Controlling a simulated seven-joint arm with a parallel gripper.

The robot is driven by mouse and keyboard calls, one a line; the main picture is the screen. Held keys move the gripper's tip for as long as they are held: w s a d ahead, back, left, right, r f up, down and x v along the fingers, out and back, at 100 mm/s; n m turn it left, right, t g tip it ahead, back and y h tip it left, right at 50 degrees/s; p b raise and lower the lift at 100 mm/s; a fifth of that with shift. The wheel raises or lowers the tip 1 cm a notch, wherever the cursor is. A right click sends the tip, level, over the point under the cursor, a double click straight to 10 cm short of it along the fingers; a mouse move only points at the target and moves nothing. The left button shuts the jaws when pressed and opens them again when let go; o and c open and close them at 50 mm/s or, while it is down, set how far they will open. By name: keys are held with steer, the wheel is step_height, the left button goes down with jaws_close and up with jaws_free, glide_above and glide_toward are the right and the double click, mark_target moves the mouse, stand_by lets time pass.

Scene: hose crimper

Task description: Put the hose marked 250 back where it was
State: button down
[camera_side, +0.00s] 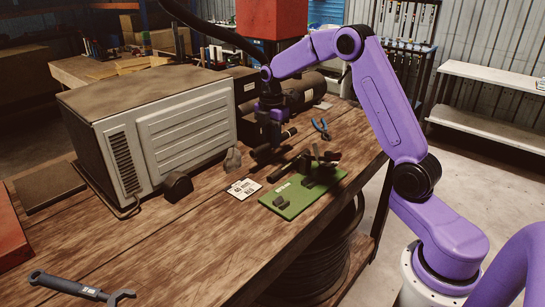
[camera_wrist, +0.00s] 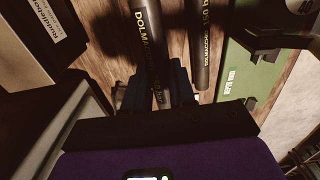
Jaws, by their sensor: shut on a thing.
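In the wrist view, my gripper (camera_wrist: 156,88) is shut on a black hose (camera_wrist: 148,32) with pale lettering starting "DOLMA". Its size number cannot be read. A second black hose (camera_wrist: 203,45), whose lettering seems to include 150, lies to the right, apart from the fingers. In the side view, my gripper (camera_side: 268,132) points down above the wooden table, with the held dark hose (camera_side: 286,136) lying crosswise at its fingers. Whether the hose touches the table cannot be told. The second hose (camera_side: 279,173) is nearer the camera, beside the green board (camera_side: 290,203).
Dark upright parts stand on the green board. A white printed card (camera_side: 243,188) lies left of it. A large grey box-shaped machine (camera_side: 165,125) stands left of my gripper. Blue-handled pliers (camera_side: 320,128) lie to the right. A wrench (camera_side: 82,288) lies at front left, with bare wood around it.

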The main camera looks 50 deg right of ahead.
mark_target(272, 163)
steer(key=shift+f, duration=2.95)
steer(key=shift+f, duration=0.15)
steer(key=c, duration=0.9)
jaws_free()
steer(key=shift+c, duration=0.2)
